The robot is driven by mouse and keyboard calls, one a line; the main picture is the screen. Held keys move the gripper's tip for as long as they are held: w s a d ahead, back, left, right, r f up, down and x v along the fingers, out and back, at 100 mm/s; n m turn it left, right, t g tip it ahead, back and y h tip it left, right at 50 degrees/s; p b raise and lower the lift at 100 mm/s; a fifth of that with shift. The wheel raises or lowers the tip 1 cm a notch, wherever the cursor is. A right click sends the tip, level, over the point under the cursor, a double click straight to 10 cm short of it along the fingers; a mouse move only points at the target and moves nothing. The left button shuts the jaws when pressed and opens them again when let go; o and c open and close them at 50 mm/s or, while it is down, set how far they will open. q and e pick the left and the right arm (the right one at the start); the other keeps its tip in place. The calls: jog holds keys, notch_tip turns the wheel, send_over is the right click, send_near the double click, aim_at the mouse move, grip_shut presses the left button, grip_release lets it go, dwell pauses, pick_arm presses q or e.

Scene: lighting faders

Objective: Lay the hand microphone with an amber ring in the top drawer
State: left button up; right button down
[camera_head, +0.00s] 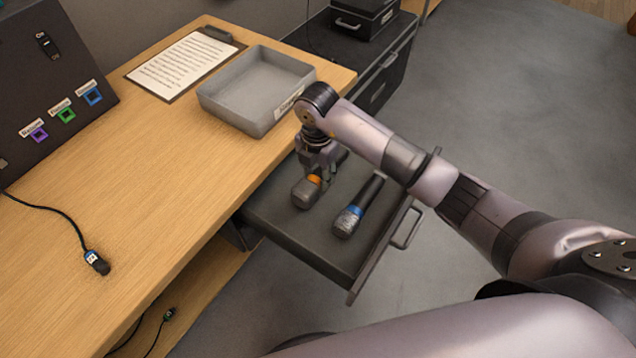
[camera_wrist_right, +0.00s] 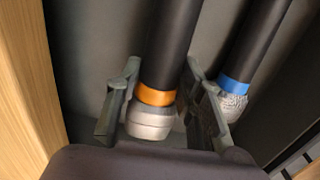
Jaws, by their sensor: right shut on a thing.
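The hand microphone with an amber ring (camera_head: 304,194) is over the open top drawer (camera_head: 290,236), its grey head toward the front left in the head view. My right gripper (camera_head: 324,180) is shut on it from above. In the right wrist view the fingers stand on either side of the microphone (camera_wrist_right: 157,96) near the ring, and its dark handle runs away from me. I cannot tell whether it touches the drawer floor. A microphone with a blue ring (camera_head: 348,220) lies in the drawer to its right; it also shows in the right wrist view (camera_wrist_right: 233,88). My left gripper is out of view.
The wooden desk (camera_head: 160,200) borders the drawer on the left. A grey tray (camera_head: 228,108) and a clipboard (camera_head: 180,66) are on it. The drawer's front handle (camera_head: 406,230) faces the open floor at right. A cable plug (camera_head: 97,262) lies on the desk.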

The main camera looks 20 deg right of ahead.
aim_at(318, 175)
notch_tip(318, 175, down, 4)
jog(key=shift+f, duration=0.1)
jog(key=shift+f, duration=0.15)
jog(key=c, duration=1.1)
grip_release()
jog(key=shift+r, duration=0.3)
notch_tip(318, 175, up, 12)
jog(key=shift+s+f, duration=0.1)
